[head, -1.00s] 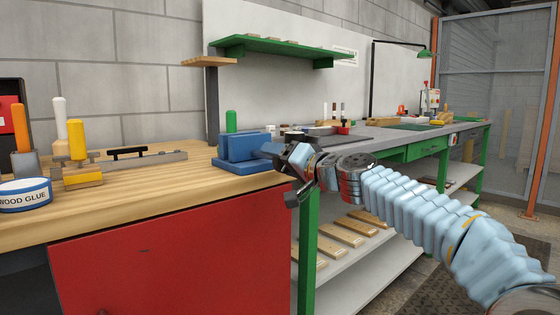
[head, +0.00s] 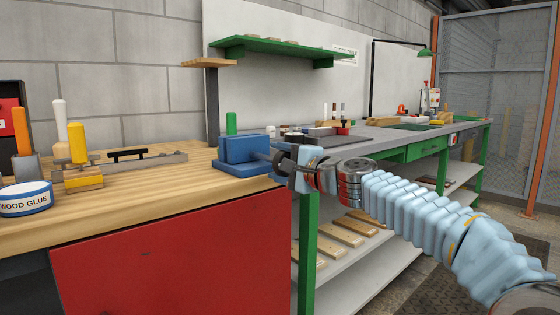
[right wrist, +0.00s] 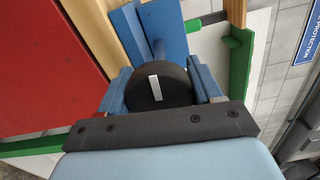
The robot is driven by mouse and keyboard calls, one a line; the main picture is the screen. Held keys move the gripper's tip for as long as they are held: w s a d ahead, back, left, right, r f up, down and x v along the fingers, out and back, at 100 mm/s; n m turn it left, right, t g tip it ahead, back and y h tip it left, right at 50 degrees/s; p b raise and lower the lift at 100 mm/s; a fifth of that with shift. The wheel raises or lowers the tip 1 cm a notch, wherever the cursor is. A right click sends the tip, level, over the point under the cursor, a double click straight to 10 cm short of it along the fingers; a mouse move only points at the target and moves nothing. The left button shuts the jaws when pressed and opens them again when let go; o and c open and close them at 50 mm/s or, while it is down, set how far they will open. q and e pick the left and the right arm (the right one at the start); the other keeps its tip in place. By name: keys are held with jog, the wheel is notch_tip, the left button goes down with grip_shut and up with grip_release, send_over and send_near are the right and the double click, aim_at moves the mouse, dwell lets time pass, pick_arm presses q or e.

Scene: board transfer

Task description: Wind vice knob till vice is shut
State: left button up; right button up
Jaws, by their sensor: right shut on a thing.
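The blue vice (head: 244,150) sits at the right end of the wooden bench top. In the head view its jaws look close together, but I cannot tell whether they touch. In the right wrist view the blue vice (right wrist: 166,28) shows behind the knob, with a blue screw rod running to it. The black round knob (right wrist: 157,92) has a pale mark standing nearly upright. My right gripper (head: 284,163) is shut on the knob, its two blue-grey fingers on either side of it in the right wrist view (right wrist: 160,87). My left gripper is not in view.
A green-handled tool (head: 231,123) stands behind the vice. A plane-like tool (head: 150,158), a yellow-handled tool (head: 78,150) and a wood glue tin (head: 25,198) are to the left. The red cabinet front (head: 165,250) lies below the bench edge.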

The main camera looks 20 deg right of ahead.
jog(key=shift+f+m, duration=0.1)
jog(key=shift+m, duration=0.6)
jog(key=o, duration=1)
jog(key=shift+s, duration=0.1)
jog(key=b+v, duration=0.1)
jog(key=v, duration=1.2)
jog(key=shift+s+d, duration=0.1)
jog(key=shift+s, duration=0.2)
